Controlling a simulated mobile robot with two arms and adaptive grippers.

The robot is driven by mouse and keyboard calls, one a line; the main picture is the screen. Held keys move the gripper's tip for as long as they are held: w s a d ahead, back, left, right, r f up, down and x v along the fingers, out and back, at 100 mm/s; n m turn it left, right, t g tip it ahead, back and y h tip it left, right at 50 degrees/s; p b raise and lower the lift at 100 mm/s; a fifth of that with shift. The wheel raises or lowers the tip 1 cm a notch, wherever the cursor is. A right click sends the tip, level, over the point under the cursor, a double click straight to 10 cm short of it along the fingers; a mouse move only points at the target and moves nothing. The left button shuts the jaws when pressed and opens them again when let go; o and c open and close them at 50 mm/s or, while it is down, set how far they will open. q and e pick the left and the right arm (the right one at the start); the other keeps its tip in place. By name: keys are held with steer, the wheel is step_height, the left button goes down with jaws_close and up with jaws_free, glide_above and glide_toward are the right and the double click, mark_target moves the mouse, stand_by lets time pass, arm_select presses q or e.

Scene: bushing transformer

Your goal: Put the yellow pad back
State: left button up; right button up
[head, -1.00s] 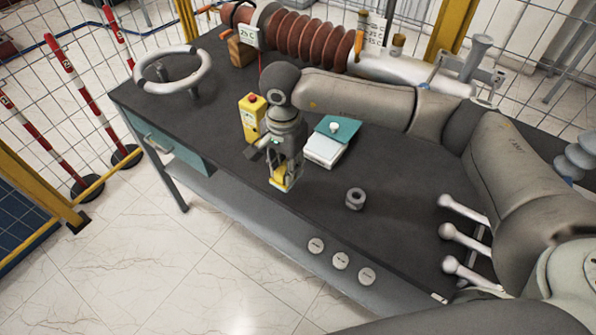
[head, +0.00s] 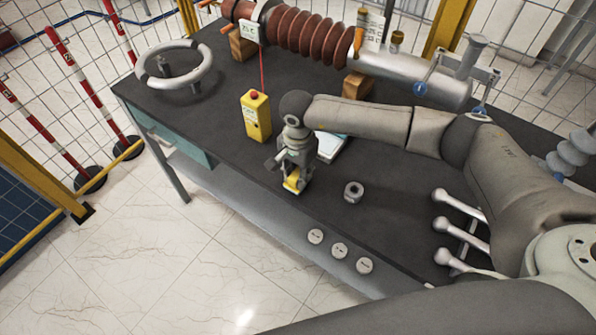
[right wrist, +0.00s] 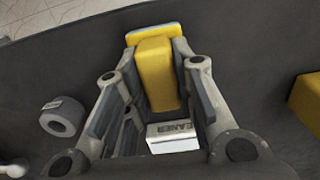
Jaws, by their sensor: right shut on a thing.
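The yellow pad (head: 292,184) is held in my right gripper (head: 294,176) near the table's front edge. In the right wrist view the pad (right wrist: 155,75) is a yellow block with a pale edge, between the two fingers of the gripper (right wrist: 158,85). The head view does not clearly show whether it touches the table. My left gripper is not in view.
A yellow control box (head: 257,116) with a red button stands left of the gripper. A metal nut (head: 353,191) lies to its right. A handwheel (head: 174,68) is at the far left, a brown ribbed bushing (head: 310,35) at the back. The dark tabletop (head: 225,125) is clear around the handwheel's front.

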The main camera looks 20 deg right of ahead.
mark_target(298, 172)
steer(key=o, duration=0.9)
steer(key=shift+f, duration=0.1)
step_height(298, 172, up, 12)
steer(key=b, duration=0.3)
steer(key=shift+r+b, duration=0.2)
steer(key=shift+b, duration=0.15)
